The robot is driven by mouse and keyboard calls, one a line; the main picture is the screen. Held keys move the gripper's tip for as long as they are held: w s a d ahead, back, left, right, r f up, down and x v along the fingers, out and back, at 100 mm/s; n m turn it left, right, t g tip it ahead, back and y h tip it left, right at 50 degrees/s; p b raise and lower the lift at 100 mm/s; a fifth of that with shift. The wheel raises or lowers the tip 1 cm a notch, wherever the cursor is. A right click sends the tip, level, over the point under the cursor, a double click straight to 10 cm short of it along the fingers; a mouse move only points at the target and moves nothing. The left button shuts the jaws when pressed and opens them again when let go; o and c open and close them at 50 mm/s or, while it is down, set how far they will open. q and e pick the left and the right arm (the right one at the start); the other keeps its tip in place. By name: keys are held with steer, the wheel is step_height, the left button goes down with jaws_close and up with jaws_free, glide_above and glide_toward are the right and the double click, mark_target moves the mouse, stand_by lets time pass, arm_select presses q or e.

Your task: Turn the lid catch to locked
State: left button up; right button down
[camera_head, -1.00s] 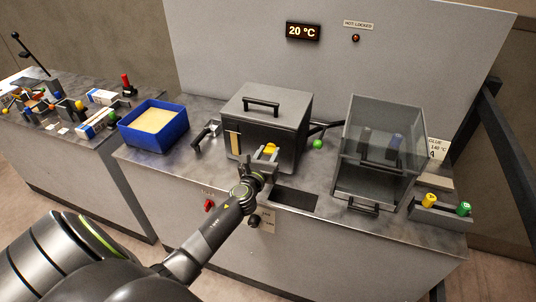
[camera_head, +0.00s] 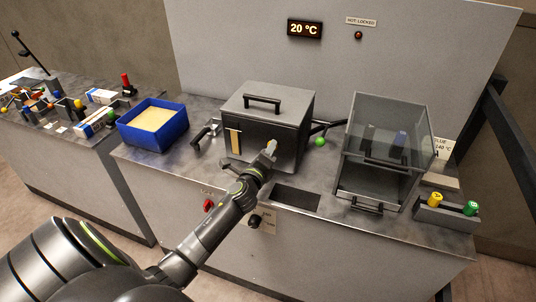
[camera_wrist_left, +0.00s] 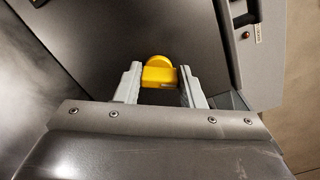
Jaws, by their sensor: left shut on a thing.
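The dark grey box with a lid (camera_head: 262,107) and a black top handle stands on the bench in the head view. A yellow catch knob (camera_wrist_left: 158,72) sits on its front face and shows between my left gripper's fingers in the left wrist view. My left gripper (camera_head: 270,150) is at the front of the box, shut on the yellow catch; its fingers hide much of the catch in the head view. A sign reading "NOT LOCKED" (camera_head: 361,21) is on the back panel above a red lamp (camera_head: 358,35). My right gripper is not in view.
A blue tray (camera_head: 178,136) of pale material stands left of the box. A clear-walled case (camera_head: 392,112) stands to the right, with a rack of yellow and green knobs (camera_head: 447,213) beyond. A green ball-ended lever (camera_head: 320,141) sits between box and case. A rectangular opening (camera_head: 297,198) lies in front.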

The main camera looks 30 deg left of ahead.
arm_select(q)
steer(key=n, duration=0.2)
steer(key=n+b, duration=0.1)
steer(key=n, duration=0.1)
steer(key=n+b, duration=0.1)
steer(key=n, duration=0.1)
steer(key=shift+a+f, duration=0.1)
steer(key=shift+f, duration=0.15)
stand_by(0.5)
steer(key=o, duration=1)
steer(key=shift+r, duration=0.1)
steer(key=shift+s, duration=0.1)
steer(key=b+v, duration=0.1)
steer(key=v, duration=1.6)
steer(key=shift+s, duration=0.2)
